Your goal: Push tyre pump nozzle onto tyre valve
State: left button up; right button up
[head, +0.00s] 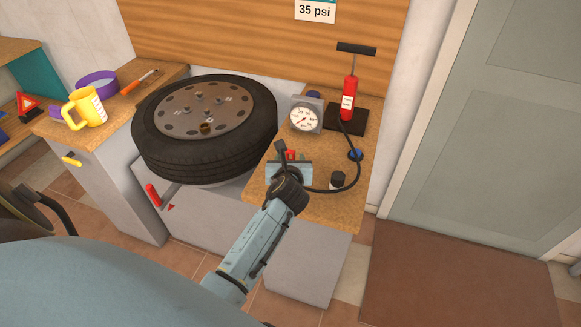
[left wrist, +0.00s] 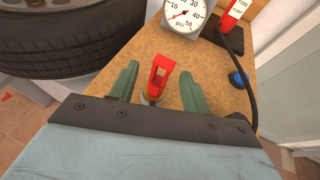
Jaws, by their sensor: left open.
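The red pump nozzle (left wrist: 160,75) stands upright on the wooden bench top between the two green fingers of my left gripper (left wrist: 158,90). The gripper is open, with a gap on each side of the nozzle. In the head view my left gripper (head: 288,160) is over the front of the bench and mostly covers the nozzle (head: 291,155). The tyre (head: 200,158) lies flat on its wheel to the left; its edge also shows in the left wrist view (left wrist: 60,40). I cannot make out the valve for certain. The red pump (head: 349,96) stands at the back right.
A black hose (head: 359,172) curves from the pump towards the nozzle. A pressure gauge (head: 305,116) stands behind my gripper. A black cap (head: 337,180) and a blue round part (head: 355,155) lie at the right. A yellow mug (head: 86,108) stands on the left counter.

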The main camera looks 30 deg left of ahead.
pick_arm(q)
jog(key=x, duration=0.2)
jog(key=b+x, duration=0.1)
jog(key=x, duration=0.1)
jog(key=shift+w+f+b, duration=0.25)
jog(key=shift+f+b, duration=0.05)
jog(key=shift+f, duration=0.1)
grip_shut()
